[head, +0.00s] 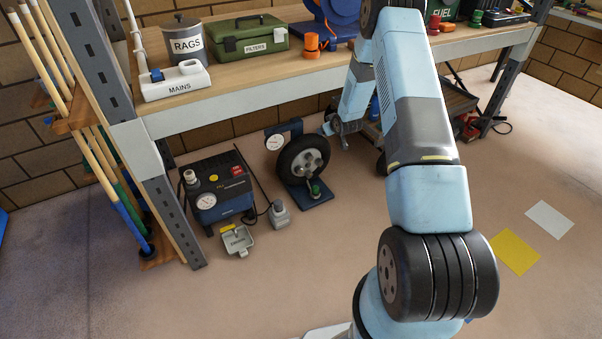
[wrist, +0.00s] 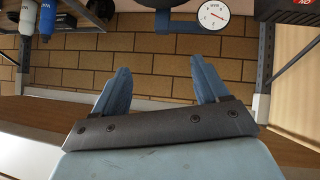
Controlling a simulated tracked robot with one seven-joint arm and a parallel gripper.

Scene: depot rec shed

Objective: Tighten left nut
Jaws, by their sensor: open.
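A small black-tyred wheel (head: 303,160) with a grey hub (head: 309,163) stands upright on a dark blue base (head: 309,196) on the floor under the bench. I cannot make out a separate left nut on the hub at this size. My gripper (wrist: 160,64) is open and empty in the wrist view, its two blue fingers spread apart with brick wall behind. In the head view my arm reaches over the bench edge and down beside the wheel; its fingertips are hard to make out there. A round white gauge (wrist: 214,15) shows beyond the fingers in the wrist view.
A wooden bench (head: 245,71) overhangs the wheel, carrying a rags tin (head: 186,42), green filters box (head: 248,37) and orange fitting (head: 312,45). A compressor (head: 217,187) and grey tray (head: 237,240) stand left of the wheel.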

